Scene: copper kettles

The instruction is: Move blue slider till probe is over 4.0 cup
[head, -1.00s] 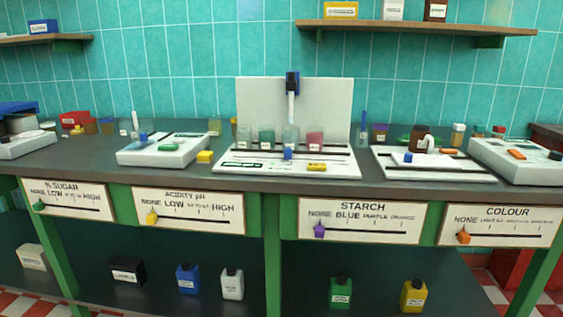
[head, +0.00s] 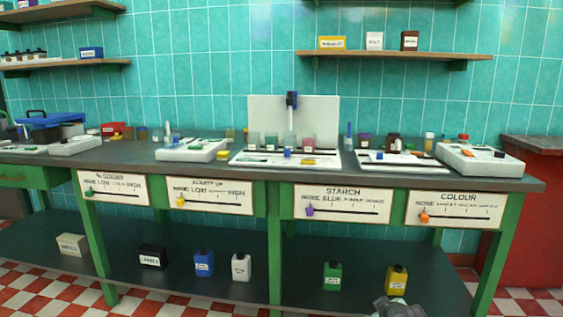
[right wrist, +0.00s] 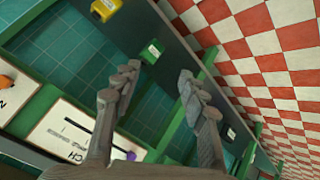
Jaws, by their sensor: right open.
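The probe (head: 291,118) hangs from a blue holder (head: 292,99) in front of a white backboard at the bench's middle. Several small cups (head: 271,143) stand in a row below it; their labels are too small to read. The blue slider (head: 288,153) sits on the white base (head: 240,158) in front of the cups, under the probe. My right gripper (right wrist: 155,92) is open and empty in the right wrist view, in front of the lower shelf. In the head view only a grey piece of my right arm shows at the bottom edge. My left gripper is not in view.
Front panels with coloured pointers, such as the STARCH panel (head: 342,203), line the bench (head: 520,184). A yellow block (head: 308,161) lies on the white base. White devices (head: 190,150) stand to either side. Bottles stand on the lower shelf (head: 120,276).

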